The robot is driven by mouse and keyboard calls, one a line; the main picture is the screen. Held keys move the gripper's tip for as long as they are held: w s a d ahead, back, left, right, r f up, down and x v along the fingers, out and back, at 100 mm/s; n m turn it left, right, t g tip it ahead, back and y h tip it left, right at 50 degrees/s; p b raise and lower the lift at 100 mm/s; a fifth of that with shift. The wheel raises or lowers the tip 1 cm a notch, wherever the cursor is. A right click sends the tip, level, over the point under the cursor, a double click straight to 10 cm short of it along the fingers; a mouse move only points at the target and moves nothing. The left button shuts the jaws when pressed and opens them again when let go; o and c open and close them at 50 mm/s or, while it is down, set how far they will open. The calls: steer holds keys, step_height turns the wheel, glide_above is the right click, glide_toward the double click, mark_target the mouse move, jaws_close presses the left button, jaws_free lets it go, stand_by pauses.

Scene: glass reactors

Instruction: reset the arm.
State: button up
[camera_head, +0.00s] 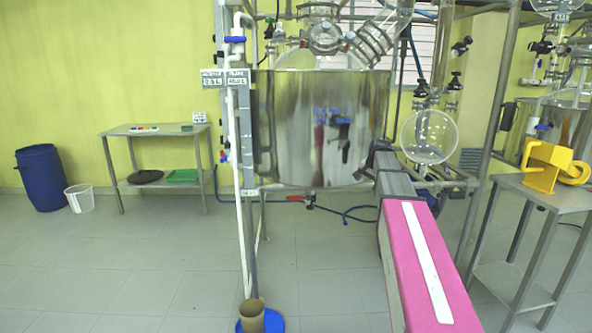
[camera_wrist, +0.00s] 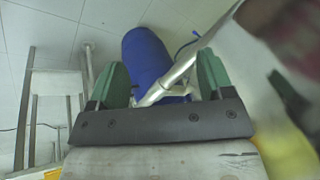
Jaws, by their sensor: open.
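My gripper (camera_wrist: 160,66) shows in the wrist view with its two green fingers spread wide apart. It is open, and I see nothing held in it. A pale metal pole (camera_wrist: 176,75) and a blue rounded object (camera_wrist: 146,48) show between and beyond the fingers. In the head view my pink and grey arm reaches forward from the lower right toward the steel reactor vessel (camera_head: 318,115). The gripper itself is not clearly visible there.
A glass flask (camera_head: 428,137) hangs right of the vessel. A side table with a yellow clamp-like device (camera_head: 548,166) stands at right. A shelf table (camera_head: 155,130), a blue barrel (camera_head: 41,177) and a white bucket (camera_head: 79,198) stand at left. The left floor is mostly clear.

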steer(key=s+a+f+n+g, duration=0.2)
steer(key=s+a+f+n, duration=0.2)
steer(key=s+f, duration=0.9)
steer(key=s+a+f+n+g+h, duration=0.1)
steer(key=s+a+f+n, duration=0.3)
steer(key=s+f, duration=1)
steer(key=s+a+g, duration=0.1)
steer(key=s+a, duration=0.2)
steer(key=s, duration=0.3)
steer(key=shift+f, duration=0.25)
